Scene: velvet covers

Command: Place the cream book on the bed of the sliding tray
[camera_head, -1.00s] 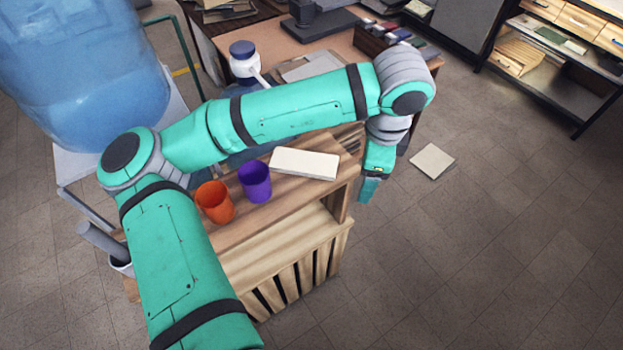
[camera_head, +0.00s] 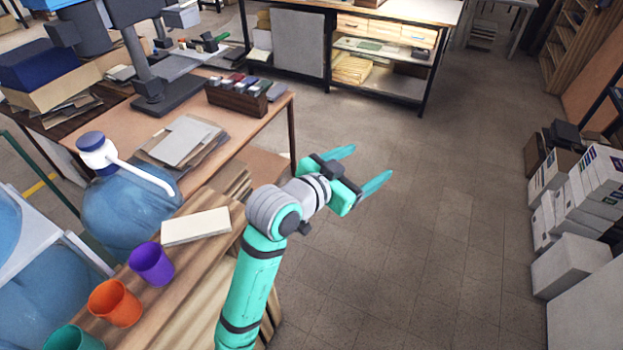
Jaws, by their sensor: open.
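A flat cream block that looks like the cream book (camera_head: 196,227) lies on the wooden cabinet top (camera_head: 200,275), near its far end. My gripper (camera_head: 367,164) is open and empty, held out over the bare floor to the right of the cabinet. Its two teal fingers are spread wide and point up and right. It is well apart from the cream book. I cannot make out a sliding tray in this view.
Purple (camera_head: 151,264), orange (camera_head: 115,303) and teal (camera_head: 71,340) cups stand in a row on the cabinet. A desk (camera_head: 265,118) with papers and a dark box (camera_head: 238,97) is behind. White boxes (camera_head: 592,196) are stacked at right. The middle floor is clear.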

